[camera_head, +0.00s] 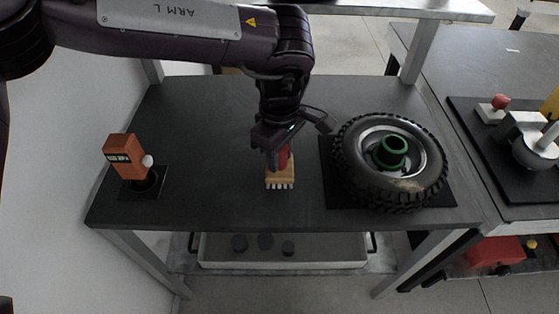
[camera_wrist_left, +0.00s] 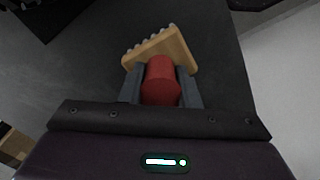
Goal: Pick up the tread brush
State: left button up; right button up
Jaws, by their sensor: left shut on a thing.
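The tread brush (camera_head: 280,178) has a wooden block, pale bristles and a red handle. It is at the middle of the dark table, near its front part, left of the tire. My left gripper (camera_head: 277,160) comes down from above and is shut on the red handle. In the left wrist view the brush's wooden block (camera_wrist_left: 160,48) lies beyond the fingers, with the red handle (camera_wrist_left: 161,82) between the two fingertips of my left gripper (camera_wrist_left: 161,88). I cannot tell whether the brush touches the table. My right gripper is not in view.
A tire (camera_head: 348,172) with a green hub piece (camera_head: 393,151) lies on a dark mat (camera_head: 440,197) to the right. An orange device (camera_head: 125,155) stands at the left. A grey bin (camera_head: 285,264) sits below. The table (camera_head: 215,190) between device and brush is clear.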

pick_arm(q)
notch_tip(320, 180, up, 8)
jog(key=shift+f, duration=0.15)
notch_tip(320, 180, up, 10)
jog(key=p, duration=0.2)
jog(key=shift+f, duration=0.25)
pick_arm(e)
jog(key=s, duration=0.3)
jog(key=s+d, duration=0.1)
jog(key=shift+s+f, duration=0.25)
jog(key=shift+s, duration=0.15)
